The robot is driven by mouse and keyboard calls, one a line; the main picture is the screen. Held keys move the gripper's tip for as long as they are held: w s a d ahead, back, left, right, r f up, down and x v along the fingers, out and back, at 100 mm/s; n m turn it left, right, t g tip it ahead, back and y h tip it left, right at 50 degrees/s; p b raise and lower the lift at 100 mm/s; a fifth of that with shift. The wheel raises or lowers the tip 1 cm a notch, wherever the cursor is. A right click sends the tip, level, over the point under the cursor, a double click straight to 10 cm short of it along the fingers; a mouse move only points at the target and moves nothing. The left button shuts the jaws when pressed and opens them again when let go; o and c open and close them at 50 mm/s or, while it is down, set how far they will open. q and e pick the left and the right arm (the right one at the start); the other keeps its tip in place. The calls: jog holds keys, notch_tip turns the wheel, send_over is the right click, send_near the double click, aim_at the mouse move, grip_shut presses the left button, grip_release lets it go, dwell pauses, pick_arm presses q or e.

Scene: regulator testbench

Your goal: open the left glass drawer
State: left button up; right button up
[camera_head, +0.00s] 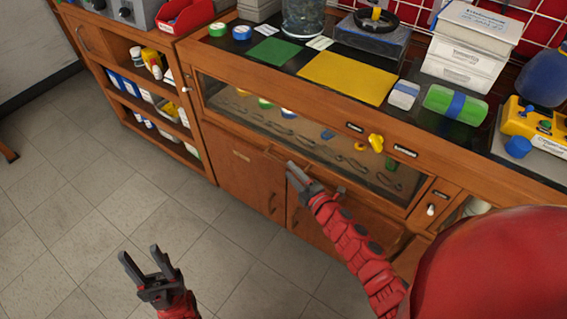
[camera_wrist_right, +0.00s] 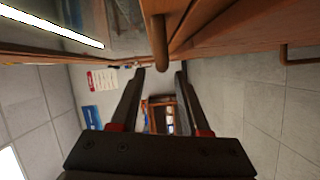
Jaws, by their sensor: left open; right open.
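The wooden bench has a long glass front (camera_head: 300,130) under its counter, with small parts and tools showing behind the glass. I cannot tell where a left glass drawer is divided from the rest. My right gripper (camera_head: 293,171) is open, in front of the lower edge of this glass front. In the right wrist view, my open fingers (camera_wrist_right: 160,72) have nothing clearly between them, and a wooden bar-like handle (camera_wrist_right: 160,45) hangs close to the fingertips. I cannot tell whether they touch. My left gripper (camera_head: 146,262) is open and empty over the floor, away from the bench.
Wooden cabinet doors (camera_head: 240,170) are shut below the glass front. An open shelf (camera_head: 145,90) with bottles stands at the left. The tiled floor (camera_head: 90,200) is clear.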

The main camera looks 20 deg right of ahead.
aim_at(284, 163)
jog(key=shift+x, duration=2.65)
grip_shut()
jog(key=shift+f, duration=0.1)
